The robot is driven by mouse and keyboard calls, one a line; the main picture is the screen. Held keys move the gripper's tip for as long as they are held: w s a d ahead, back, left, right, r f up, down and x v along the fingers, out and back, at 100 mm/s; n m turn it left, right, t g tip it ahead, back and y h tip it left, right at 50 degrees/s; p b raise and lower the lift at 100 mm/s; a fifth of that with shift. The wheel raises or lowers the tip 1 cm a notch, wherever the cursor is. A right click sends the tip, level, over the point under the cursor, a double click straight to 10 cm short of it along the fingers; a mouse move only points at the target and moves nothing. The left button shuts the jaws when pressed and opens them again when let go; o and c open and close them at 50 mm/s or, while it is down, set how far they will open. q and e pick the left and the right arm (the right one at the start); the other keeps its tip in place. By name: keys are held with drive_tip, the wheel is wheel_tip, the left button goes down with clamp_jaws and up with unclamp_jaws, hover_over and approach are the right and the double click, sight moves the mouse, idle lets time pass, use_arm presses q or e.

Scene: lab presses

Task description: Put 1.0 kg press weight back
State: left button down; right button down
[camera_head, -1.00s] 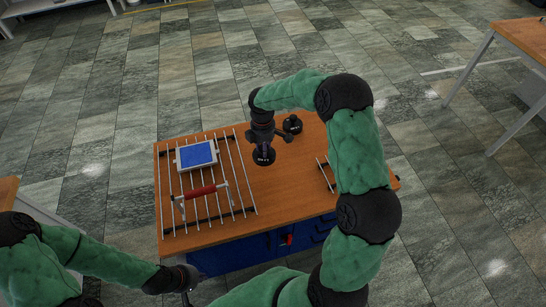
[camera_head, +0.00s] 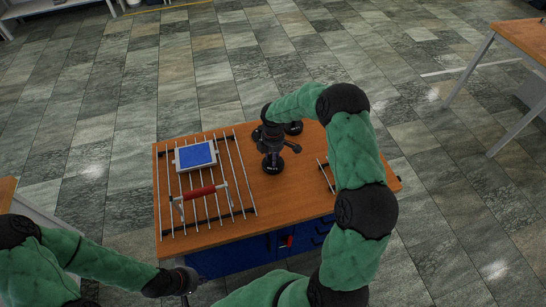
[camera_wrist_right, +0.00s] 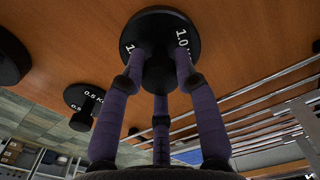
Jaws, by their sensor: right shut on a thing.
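The 1.0 kg press weight (camera_head: 274,168) is a black disc with white lettering and a central stem. My right gripper (camera_head: 270,150) is above it with its fingers closed around the stem. In the right wrist view the disc (camera_wrist_right: 188,22) shows its "1.0" label beyond the three purple fingers of the gripper (camera_wrist_right: 160,78). The disc is over the wooden table top; I cannot tell whether it touches it. My left gripper (camera_head: 187,282) is low at the table's front left, empty-looking, its fingers too small to read.
A black weight (camera_head: 294,128) stands behind my right gripper, and another is partly hidden beside it. The wrist view shows a 0.5 kg weight (camera_wrist_right: 88,98). A metal rack (camera_head: 237,190) with a blue-topped device (camera_head: 196,155) and red-handled bar (camera_head: 199,191) fills the table's left.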

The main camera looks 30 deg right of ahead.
drive_tip(key=shift+r, duration=0.1)
drive_tip(key=c, duration=0.9)
unclamp_jaws()
wheel_tip(320, 180, up, 12)
drive_tip(key=shift+f+p, duration=0.1)
drive_tip(key=shift+p, duration=0.9)
